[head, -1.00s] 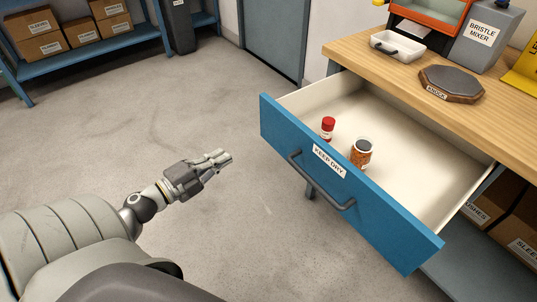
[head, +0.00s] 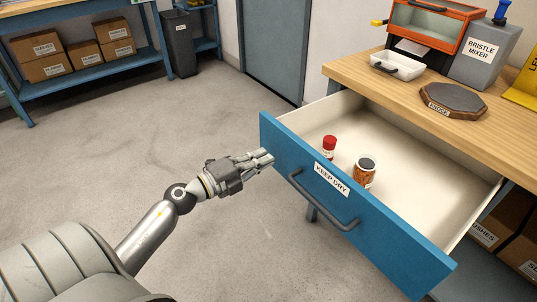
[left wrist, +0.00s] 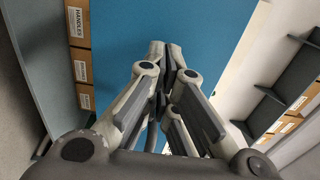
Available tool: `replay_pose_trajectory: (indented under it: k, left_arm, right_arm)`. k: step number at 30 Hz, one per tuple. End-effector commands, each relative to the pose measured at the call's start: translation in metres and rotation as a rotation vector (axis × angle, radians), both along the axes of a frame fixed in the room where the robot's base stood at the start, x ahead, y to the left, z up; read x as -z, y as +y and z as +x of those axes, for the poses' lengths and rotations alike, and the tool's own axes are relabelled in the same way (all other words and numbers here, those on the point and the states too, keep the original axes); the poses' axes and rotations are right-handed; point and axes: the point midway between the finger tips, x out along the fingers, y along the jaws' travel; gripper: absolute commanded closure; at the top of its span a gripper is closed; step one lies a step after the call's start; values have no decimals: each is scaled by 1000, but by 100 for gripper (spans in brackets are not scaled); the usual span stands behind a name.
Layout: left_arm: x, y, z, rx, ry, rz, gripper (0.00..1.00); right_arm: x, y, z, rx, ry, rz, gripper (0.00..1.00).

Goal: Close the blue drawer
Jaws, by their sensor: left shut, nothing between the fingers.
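The blue drawer (head: 385,233) is pulled well out from the wooden bench, with its pale inside showing. Its front carries a "KEEP DRY" label (head: 331,179) and a dark bar handle (head: 322,200). My left gripper (head: 268,159) is shut and empty, with its fingertips close to the left part of the drawer front, left of the handle. In the left wrist view the shut fingertips (left wrist: 166,48) point at the blue front (left wrist: 215,30). I cannot tell whether they touch it. My right gripper is not in view.
A red-capped bottle (head: 329,148) and an orange dark-capped jar (head: 365,172) stand inside the drawer. The bench top (head: 405,94) holds a white tray, an octagonal block and a grey mixer box. Boxes sit below at right. The floor (head: 110,190) at left is clear.

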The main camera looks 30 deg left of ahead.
Motion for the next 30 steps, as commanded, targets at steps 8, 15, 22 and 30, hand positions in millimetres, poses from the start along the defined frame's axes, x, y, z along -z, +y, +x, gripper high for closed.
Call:
replay_pose_trajectory:
  k: [8,15,22,30]
  left_arm:
    - [0,-7,22,-1,0,1,100]
    - [0,-8,23,-1,1,0,100]
    - [0,-9,25,0,0,0,100]
    - [-3,-17,48,-1,-1,0,100]
  right_arm:
    - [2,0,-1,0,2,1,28]
    - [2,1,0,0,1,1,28]
    - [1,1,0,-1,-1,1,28]
    - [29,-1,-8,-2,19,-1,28]
